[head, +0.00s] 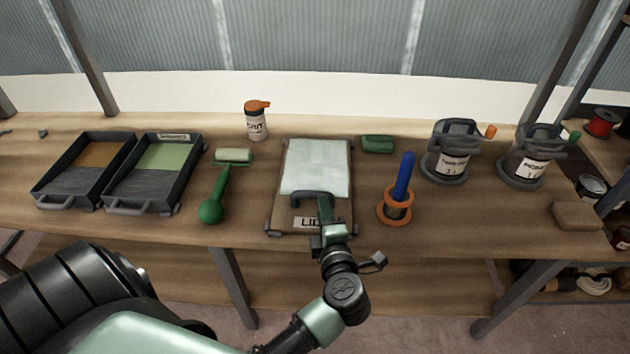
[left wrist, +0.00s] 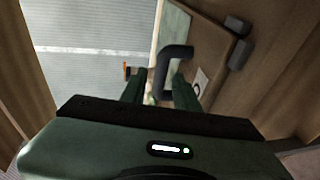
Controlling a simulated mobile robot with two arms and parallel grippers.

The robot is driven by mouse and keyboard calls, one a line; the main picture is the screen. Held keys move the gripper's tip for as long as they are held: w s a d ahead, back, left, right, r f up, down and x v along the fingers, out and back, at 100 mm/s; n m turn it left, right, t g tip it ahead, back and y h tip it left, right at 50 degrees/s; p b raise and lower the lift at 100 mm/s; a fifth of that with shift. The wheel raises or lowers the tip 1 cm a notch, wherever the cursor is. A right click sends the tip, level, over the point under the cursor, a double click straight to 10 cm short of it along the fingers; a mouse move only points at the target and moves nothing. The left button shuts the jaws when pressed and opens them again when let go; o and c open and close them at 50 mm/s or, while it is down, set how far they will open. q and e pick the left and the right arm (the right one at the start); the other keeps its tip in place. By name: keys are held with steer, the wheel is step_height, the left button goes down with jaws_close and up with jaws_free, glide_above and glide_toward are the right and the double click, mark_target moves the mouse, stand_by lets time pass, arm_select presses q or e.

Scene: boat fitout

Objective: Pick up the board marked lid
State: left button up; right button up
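The board marked lid (head: 343,208) lies flat on the workbench, with a pale whitish sheet on its upper part and a dark handle (head: 312,194) near its front edge. Its "LID" label (head: 305,222) is partly covered by my gripper. My left gripper (head: 325,205) is at the right part of the handle. In the left wrist view the two green fingers (left wrist: 158,90) stand apart, with the dark handle (left wrist: 178,52) showing between and beyond them. I cannot tell whether they touch it. My right gripper is not in view.
A blue-handled tool in an orange ring (head: 394,217) stands close on the right. A bottle (head: 256,122) and a green block (head: 377,144) are behind. Two pots (head: 448,181) stand farther right.

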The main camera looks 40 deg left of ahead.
arm_select(q)
steer(key=p+x, duration=0.1)
steer(key=x, duration=0.6)
steer(key=shift+w+f, duration=0.2)
steer(key=shift+f, duration=0.05)
steer(key=shift+s, duration=0.1)
jaws_close()
stand_by(0.9)
